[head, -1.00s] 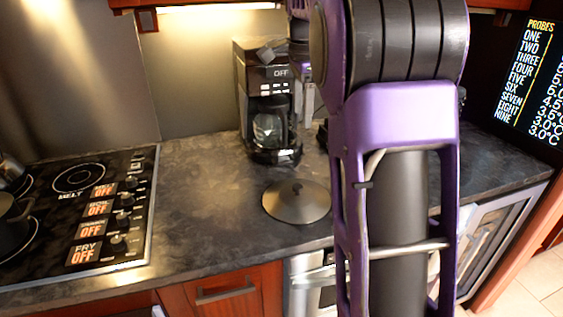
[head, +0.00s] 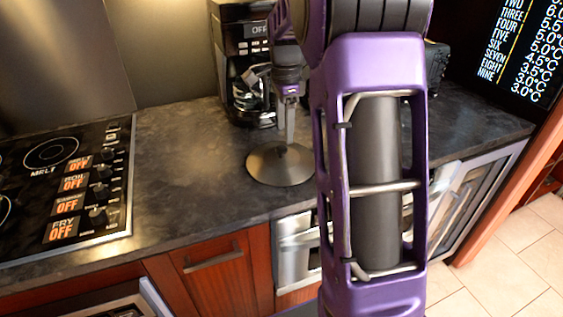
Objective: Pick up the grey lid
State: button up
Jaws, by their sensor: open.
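The grey lid (head: 275,170) is a round, shallow dome lying on the dark countertop, in front of the coffee maker. My gripper (head: 287,140) points down over the lid, with its fingertips at or just above the middle of it. The lid's knob is hidden behind the fingers. The jaws are open, though the gap between them hardly shows from this side. I cannot tell whether the fingers touch the lid.
A black coffee maker (head: 240,60) stands just behind the lid. A cooktop (head: 70,185) with knobs and lit labels is at the left. The counter (head: 185,150) between them is clear. My purple arm covers the counter right of the lid.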

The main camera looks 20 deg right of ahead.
aim_at(281, 147)
jog(key=f, duration=0.4)
jog(key=shift+w+a+b, duration=0.1)
jog(key=shift+a+b, duration=0.3)
jog(key=shift+f, duration=0.5)
grip_shut()
jog(key=shift+r, duration=0.1)
dwell(0.4)
